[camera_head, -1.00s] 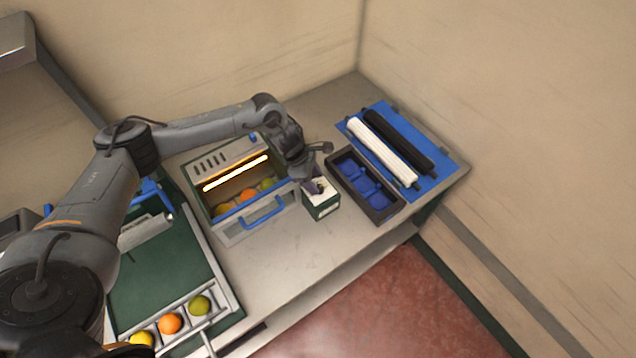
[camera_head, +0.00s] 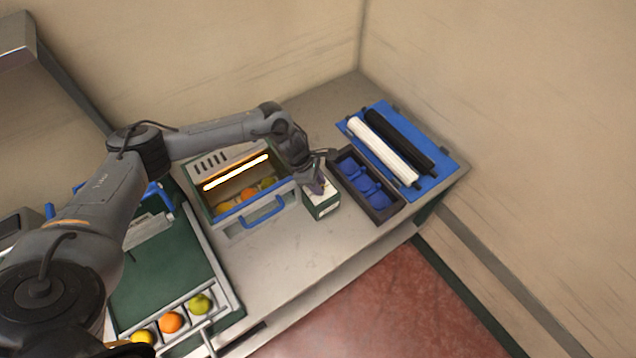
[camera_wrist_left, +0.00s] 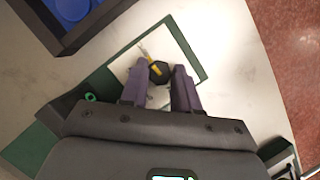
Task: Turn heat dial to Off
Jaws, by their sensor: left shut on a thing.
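The heat dial (camera_wrist_left: 159,73) is a dark knob with a yellow pointer, on the pale top of a small green-edged control box (camera_head: 324,207). In the left wrist view its pointer aims toward the upper left. My left gripper (camera_wrist_left: 160,80) has its two purple fingers on either side of the dial, shut on it. In the head view the left gripper (camera_head: 317,187) is over the box and hides the dial. No lettering on the dial face can be read. My right gripper is not in view.
A blue board (camera_head: 441,179) holds white and black rollers. The front counter is clear.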

